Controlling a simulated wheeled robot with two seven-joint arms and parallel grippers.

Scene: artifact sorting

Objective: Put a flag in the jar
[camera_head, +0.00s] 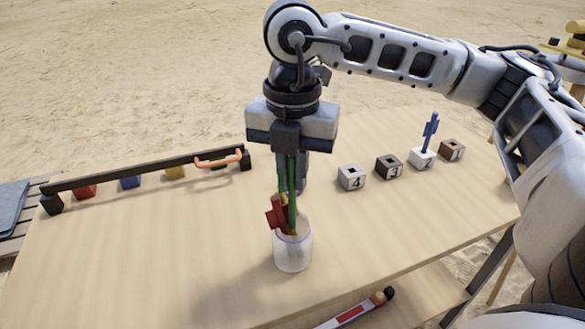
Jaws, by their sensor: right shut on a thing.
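A clear glass jar (293,255) stands upright on the table near the middle. A red flag (276,214) leans in the jar, its head above the rim to the left. My right gripper (291,165) points down above the jar and is shut on a green flag (292,212). The green flag hangs upright, its lower part at the jar's mouth beside the red one; I cannot tell how deep it reaches. A blue flag (430,131) stands in the white numbered block (422,158) at the right. My left gripper is not in view.
Numbered blocks stand in a row at the right: a grey one (351,178), a black one (388,167) and a brown one (452,150). A dark rail (140,172) with coloured blocks and an orange handle (218,161) runs along the back left. The front left table is clear.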

